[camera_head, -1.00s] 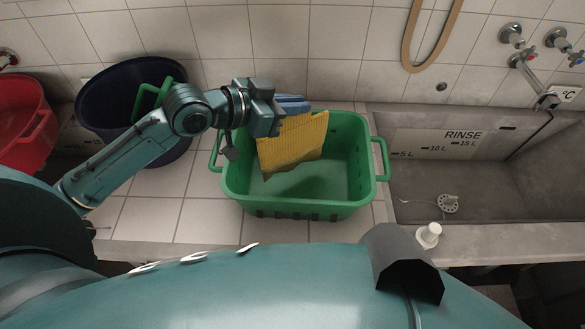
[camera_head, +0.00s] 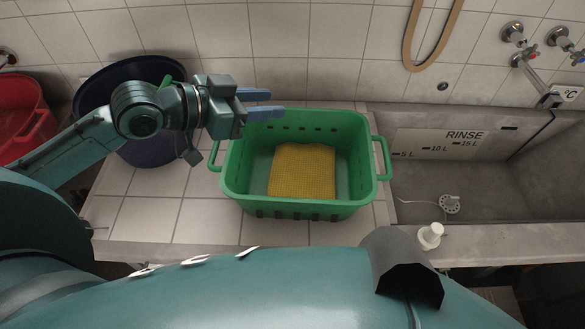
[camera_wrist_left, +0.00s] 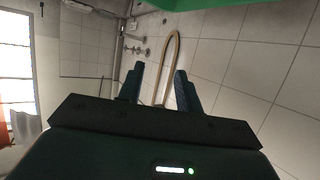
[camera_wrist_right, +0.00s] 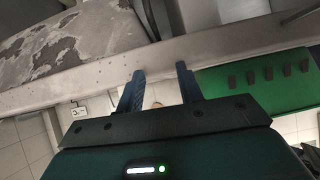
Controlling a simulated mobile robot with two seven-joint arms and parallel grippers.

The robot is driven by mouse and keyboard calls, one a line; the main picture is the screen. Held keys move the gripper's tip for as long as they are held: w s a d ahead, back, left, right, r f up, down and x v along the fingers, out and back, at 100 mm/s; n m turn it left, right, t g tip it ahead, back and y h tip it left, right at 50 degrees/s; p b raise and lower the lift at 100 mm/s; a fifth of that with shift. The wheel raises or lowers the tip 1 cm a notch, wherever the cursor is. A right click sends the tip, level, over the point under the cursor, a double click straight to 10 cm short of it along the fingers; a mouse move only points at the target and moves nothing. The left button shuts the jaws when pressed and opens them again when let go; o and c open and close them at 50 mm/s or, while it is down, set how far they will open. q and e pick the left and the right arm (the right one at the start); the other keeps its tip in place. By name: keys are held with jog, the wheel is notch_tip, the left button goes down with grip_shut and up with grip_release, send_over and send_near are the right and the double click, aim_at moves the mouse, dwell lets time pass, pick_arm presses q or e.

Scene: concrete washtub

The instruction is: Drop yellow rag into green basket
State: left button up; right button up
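The yellow rag (camera_head: 303,172) lies spread out on the floor of the green basket (camera_head: 335,208), which stands on the tiled counter. My left gripper (camera_head: 262,103) is above the basket's far left corner, apart from the rag. In the left wrist view its two blue fingers (camera_wrist_left: 158,88) stand apart with nothing between them. A strip of the green basket (camera_wrist_left: 200,8) shows at the top of that view. My right gripper is outside the head view; in the right wrist view its fingers (camera_wrist_right: 160,85) are apart and empty, with the green basket (camera_wrist_right: 250,85) to the right.
A dark blue tub (camera_head: 95,105) and a red tub (camera_head: 22,118) stand to the left. A concrete rinse basin (camera_head: 450,180) lies right of the basket, with taps (camera_head: 520,45) and a hanging hose (camera_head: 432,40) above. A white bottle top (camera_head: 430,235) shows near the front ledge.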

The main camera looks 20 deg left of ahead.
pick_arm(q)
jog(key=v, duration=0.6)
jog(key=shift+s+p, duration=0.2)
jog(key=shift+p, duration=0.15)
pick_arm(e)
jog(key=shift+s+d+f, duration=0.15)
jog(key=shift+s+d, duration=0.05)
jog(key=shift+s, duration=0.15)
pick_arm(q)
jog(key=shift+a+r, duration=0.1)
jog(key=shift+a, duration=0.05)
pick_arm(e)
jog(key=shift+w+r, duration=0.25)
jog(key=shift+w, duration=0.05)
